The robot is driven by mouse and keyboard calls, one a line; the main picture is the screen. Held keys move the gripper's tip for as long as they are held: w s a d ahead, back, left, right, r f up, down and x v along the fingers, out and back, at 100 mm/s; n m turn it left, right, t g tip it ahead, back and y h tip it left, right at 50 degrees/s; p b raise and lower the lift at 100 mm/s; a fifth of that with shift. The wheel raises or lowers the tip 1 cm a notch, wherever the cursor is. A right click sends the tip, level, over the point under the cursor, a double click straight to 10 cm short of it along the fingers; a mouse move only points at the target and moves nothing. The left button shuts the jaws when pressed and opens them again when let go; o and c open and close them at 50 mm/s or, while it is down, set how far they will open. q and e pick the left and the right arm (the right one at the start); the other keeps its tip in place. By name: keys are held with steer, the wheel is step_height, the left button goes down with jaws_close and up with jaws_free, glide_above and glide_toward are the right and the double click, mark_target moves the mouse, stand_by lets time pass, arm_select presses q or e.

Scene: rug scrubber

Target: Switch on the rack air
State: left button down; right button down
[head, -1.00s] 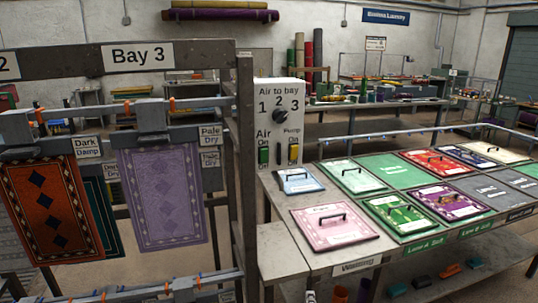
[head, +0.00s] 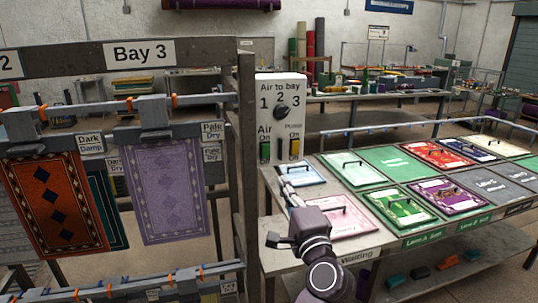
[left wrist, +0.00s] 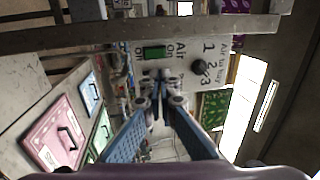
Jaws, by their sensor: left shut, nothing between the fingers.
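The air panel (head: 283,90) stands beside the Bay 3 rack, marked "Air to bay" with 1, 2 and 3 around a dark dial (head: 282,112). Below are a green "Air" switch (head: 265,151) and a yellow "Pump" switch (head: 294,148). My left gripper (head: 282,167) is shut and empty, in front of and just below the switches. In the left wrist view its fingertips (left wrist: 158,82) point at the panel; the green switch (left wrist: 154,52) and dial (left wrist: 199,67) show clear of them. Whether the green switch is up or down I cannot tell. My right gripper is out of view.
The Bay 3 rack (head: 243,190) with an orange rug (head: 50,200) and a purple rug (head: 160,190) stands left of the panel. A bench with several coloured, handled boards, including a pink one (head: 352,224), spreads to the right, below my left arm.

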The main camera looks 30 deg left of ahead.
mark_target(266, 148)
arm_select(q)
steer(key=p+x, duration=0.5)
steer(key=x, duration=0.7)
steer(key=shift+w+a+r, duration=0.15)
steer(key=shift+w, duration=0.1)
steer(key=shift+w+a, duration=0.45)
steer(key=shift+a, duration=0.05)
steer(key=p, duration=0.1)
steer(key=r+p, duration=0.1)
steer(key=p, duration=0.1)
steer(key=shift+w+a+h, duration=0.1)
steer(key=shift+a+h, duration=0.1)
steer(key=shift+h, duration=0.1)
steer(key=shift+f, duration=0.35)
